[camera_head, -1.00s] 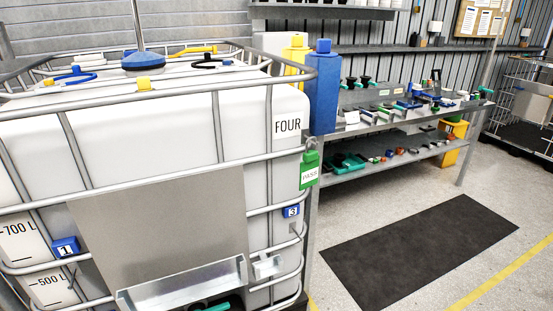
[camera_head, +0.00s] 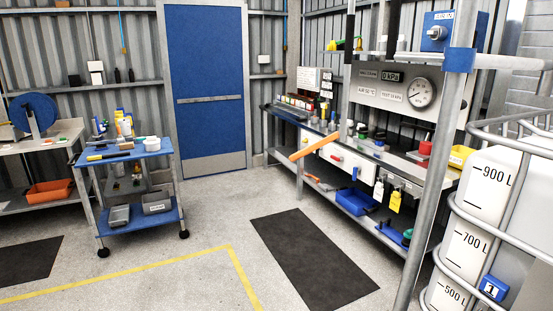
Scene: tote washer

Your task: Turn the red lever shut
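I cannot make out a red lever for certain. A small red part (camera_head: 336,158) shows on a white panel under the workbench top at the right. A red object (camera_head: 425,148) stands on the same bench, further right; its shape is too small to tell. A long orange bar (camera_head: 314,147) sticks out at a slant from the bench front. A grey panel with a round gauge (camera_head: 420,93) is mounted above the bench. Neither of my grippers is in view.
The white caged tank (camera_head: 478,205) stands at the lower right, beside a grey post (camera_head: 432,180). A blue cart (camera_head: 127,151) stands at the left. A blue door (camera_head: 205,80) is at the back. A dark mat (camera_head: 312,258) lies on open floor before the bench.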

